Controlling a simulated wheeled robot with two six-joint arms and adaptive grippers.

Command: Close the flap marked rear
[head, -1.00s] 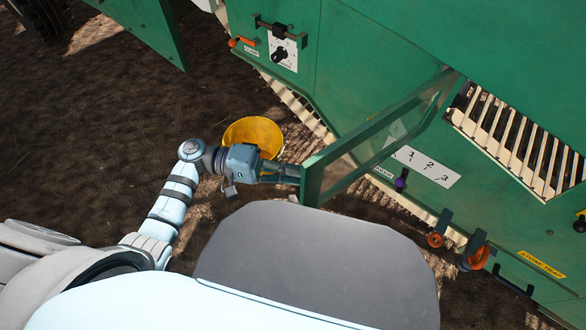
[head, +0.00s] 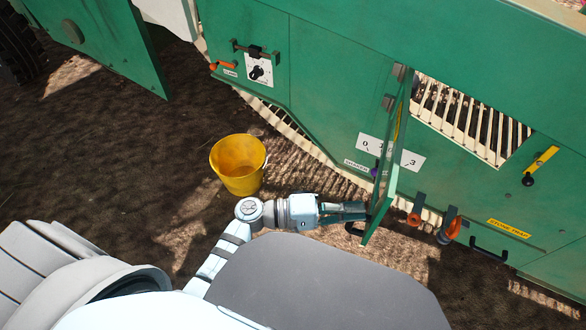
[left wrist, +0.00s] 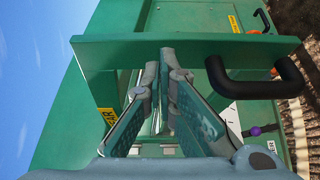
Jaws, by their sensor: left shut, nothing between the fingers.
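The green flap (head: 384,200) stands out from the side of the green machine, hinged beside a slatted opening (head: 470,115), which is uncovered. In the head view I see it nearly edge-on. In the left wrist view the flap (left wrist: 190,46) crosses the picture and carries a black handle (left wrist: 255,80). A yellow label (left wrist: 106,118) there is partly hidden and ends in "AR". My left gripper (head: 366,211) is shut and empty, with its fingertips at the left face of the flap; the left wrist view shows its fingers (left wrist: 165,85) right against the flap. My right gripper is out of view.
A yellow bucket (head: 238,165) stands on the soil left of my left gripper. Orange-ended latches (head: 447,228) and a stone trap label (head: 508,228) are right of the flap. A numbered white plate (head: 410,161) lies behind it. A dial (head: 259,70) sits further left.

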